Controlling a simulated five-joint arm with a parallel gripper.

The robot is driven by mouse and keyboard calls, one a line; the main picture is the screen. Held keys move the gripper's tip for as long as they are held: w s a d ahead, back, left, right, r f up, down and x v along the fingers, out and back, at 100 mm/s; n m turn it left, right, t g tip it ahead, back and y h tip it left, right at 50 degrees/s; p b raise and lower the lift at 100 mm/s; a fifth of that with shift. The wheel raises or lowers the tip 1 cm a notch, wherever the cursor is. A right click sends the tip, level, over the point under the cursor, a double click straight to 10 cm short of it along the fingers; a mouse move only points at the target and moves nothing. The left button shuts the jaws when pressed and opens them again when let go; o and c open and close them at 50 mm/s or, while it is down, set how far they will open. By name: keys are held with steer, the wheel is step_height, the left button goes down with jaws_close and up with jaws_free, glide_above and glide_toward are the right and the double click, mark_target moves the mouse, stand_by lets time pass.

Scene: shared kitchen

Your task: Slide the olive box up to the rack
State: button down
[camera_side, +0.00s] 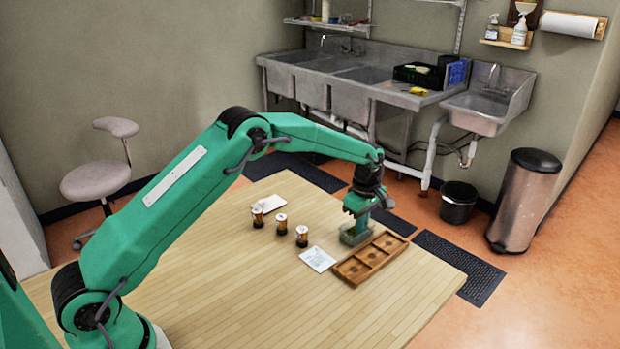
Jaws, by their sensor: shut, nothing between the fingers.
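The olive box (351,239) is a small, low greenish block on the table, at the far side of the rack. The rack (350,272) is a shallow brown wooden tray with several compartments, lying flat near the table's right edge. The box is very close to the rack's far left end; I cannot tell whether they touch. My gripper (360,222) points down at the box, shut and empty. Its fingers hide part of the box, and I cannot tell whether they touch it.
A white printed card (318,259) lies beside the rack, and a white pad (271,203) lies behind the bottles. The front of the wooden table (270,310) is clear.

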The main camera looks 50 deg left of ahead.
steer(key=shift+r, duration=0.15)
step_height(320, 180, up, 10)
stand_by(0.9)
steer(key=s+a+r+m+t, duration=0.25)
steer(key=s+r+m, duration=0.65)
steer(key=s+r, duration=0.7)
steer(key=s+f+m+t, duration=0.3)
steer(key=s+m, duration=0.6)
steer(key=s, duration=1.3)
steer(key=shift+f, duration=0.45)
